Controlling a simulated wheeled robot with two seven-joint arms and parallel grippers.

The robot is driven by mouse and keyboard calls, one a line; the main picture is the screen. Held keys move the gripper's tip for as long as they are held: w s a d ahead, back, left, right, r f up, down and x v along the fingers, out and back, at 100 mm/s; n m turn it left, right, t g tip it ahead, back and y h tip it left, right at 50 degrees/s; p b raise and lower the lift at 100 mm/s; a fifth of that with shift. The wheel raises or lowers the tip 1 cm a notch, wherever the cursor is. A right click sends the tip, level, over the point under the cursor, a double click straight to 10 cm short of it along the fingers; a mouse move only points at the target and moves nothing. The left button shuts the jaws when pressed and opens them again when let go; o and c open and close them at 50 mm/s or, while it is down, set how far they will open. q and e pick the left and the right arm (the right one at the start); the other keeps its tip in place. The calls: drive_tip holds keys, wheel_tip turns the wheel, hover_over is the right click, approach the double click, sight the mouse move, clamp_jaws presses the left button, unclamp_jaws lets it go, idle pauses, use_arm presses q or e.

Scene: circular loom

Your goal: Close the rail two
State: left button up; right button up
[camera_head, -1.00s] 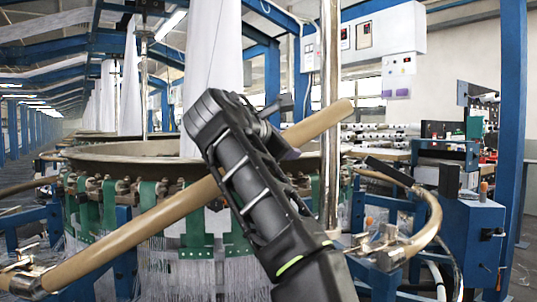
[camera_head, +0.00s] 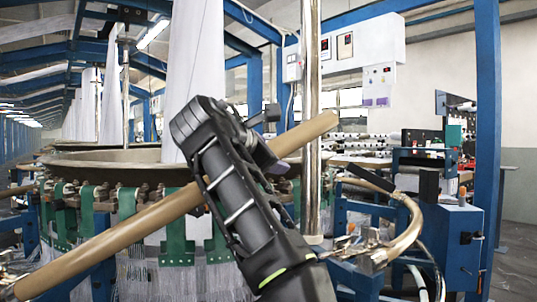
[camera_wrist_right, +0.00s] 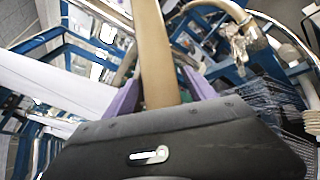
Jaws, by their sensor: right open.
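A long tan rail (camera_head: 120,235) slants across the head view from lower left up to a free end at upper right. It stands tilted in front of the round loom. My right gripper (camera_head: 266,155) crosses over the rail near its upper part. In the right wrist view the open gripper (camera_wrist_right: 162,88) has its purple fingers on either side of the rail (camera_wrist_right: 153,45). Contact with the rail cannot be told. A curved tan rail section (camera_head: 411,220) with a metal clamp (camera_head: 372,252) is at the right, apart from the free end. My left gripper is not in view.
The round loom (camera_head: 95,163) with green straps and white threads stands behind. A shiny metal post (camera_head: 311,75) rises behind the rail's free end. A blue cabinet (camera_head: 448,240) and a blue post (camera_head: 487,100) stand at the right.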

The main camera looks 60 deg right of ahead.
drive_tip(key=shift+s+a+f+b, duration=0.15)
drive_tip(key=shift+a+b, duration=0.3)
drive_tip(key=shift+b, duration=0.25)
drive_tip(key=shift+b+v, duration=0.7)
drive_tip(key=shift+v, duration=0.35)
drive_tip(key=shift+a, duration=0.2)
drive_tip(key=shift+r+v, duration=0.15)
drive_tip(key=shift+v, duration=0.95)
drive_tip(key=shift+r+v, duration=0.15)
drive_tip(key=shift+v, duration=0.95)
